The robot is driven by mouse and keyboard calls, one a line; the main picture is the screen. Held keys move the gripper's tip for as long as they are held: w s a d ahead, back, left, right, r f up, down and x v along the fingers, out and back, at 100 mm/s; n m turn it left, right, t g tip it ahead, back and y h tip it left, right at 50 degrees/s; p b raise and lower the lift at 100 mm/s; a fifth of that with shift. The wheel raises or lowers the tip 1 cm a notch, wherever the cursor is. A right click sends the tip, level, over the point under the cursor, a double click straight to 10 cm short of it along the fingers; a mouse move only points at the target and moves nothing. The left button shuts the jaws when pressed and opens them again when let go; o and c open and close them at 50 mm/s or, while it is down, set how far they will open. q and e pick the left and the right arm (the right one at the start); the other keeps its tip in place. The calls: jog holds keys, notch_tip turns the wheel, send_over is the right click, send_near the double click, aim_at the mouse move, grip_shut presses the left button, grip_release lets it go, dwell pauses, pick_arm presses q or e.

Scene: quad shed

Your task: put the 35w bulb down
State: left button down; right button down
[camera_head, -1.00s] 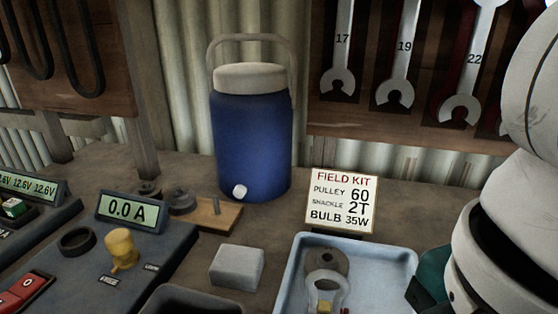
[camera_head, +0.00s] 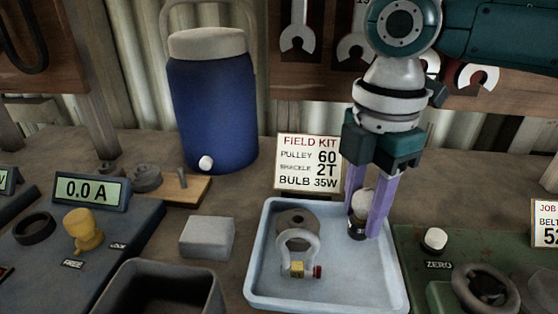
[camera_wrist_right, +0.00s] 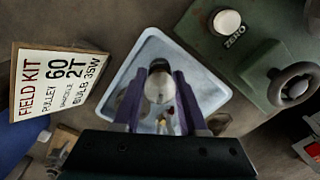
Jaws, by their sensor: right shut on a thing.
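My right gripper (camera_head: 368,212) points down over the right back part of the light blue tray (camera_head: 262,290). Its purple fingers are shut on a small bulb (camera_head: 361,200) with a pale globe and a dark base. In the right wrist view the bulb (camera_wrist_right: 158,88) sits between the fingers, above the tray (camera_wrist_right: 152,45). I cannot tell whether its base touches the tray floor. A grey shackle (camera_head: 312,262) with a yellow tag and a grey ring-shaped pulley (camera_head: 290,222) lie in the tray's left part. My left gripper is not in view.
A field kit sign (camera_head: 308,163) reading bulb 35W stands behind the tray. A green device (camera_head: 415,248) with a knob and handwheel is close on the right. A grey block (camera_head: 207,237) and a dark bin (camera_head: 165,290) stand left. The tray's front right floor is clear.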

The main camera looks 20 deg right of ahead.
aim_at(367, 190)
jog(key=shift+f, duration=0.4)
jog(key=c, duration=0.7)
grip_release()
jog(key=shift+f, duration=0.15)
jog(key=shift+c, duration=0.2)
notch_tip(367, 190, up, 12)
jog(key=shift+r+p, duration=0.2)
jog(key=shift+p, duration=0.55)
